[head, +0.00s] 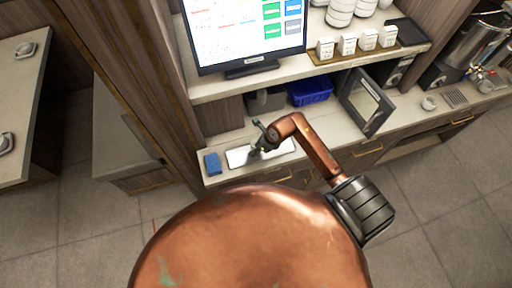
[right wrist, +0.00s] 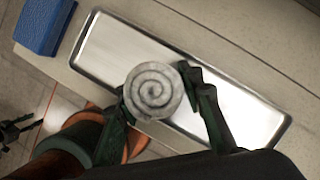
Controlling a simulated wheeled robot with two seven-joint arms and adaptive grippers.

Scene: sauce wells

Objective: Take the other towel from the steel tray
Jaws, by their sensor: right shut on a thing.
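A rolled towel (right wrist: 155,91), pale grey with a spiral end, is between the fingers of my right gripper (right wrist: 158,92) in the right wrist view. The gripper is shut on it. The steel tray (right wrist: 105,50) lies under the towel, long and shallow, and its visible part is bare. The towel's height over the tray is hard to tell. In the head view my right gripper (head: 260,143) is over the tray (head: 238,157) on the lower counter; the towel is too small there to make out.
A blue sponge-like block (head: 212,163) lies left of the tray. Behind are a blue bin (head: 311,90) and a dark-framed panel (head: 367,102) standing at an angle. The upper shelf, with a monitor (head: 247,35) and small white boxes (head: 347,43), overhangs the back.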

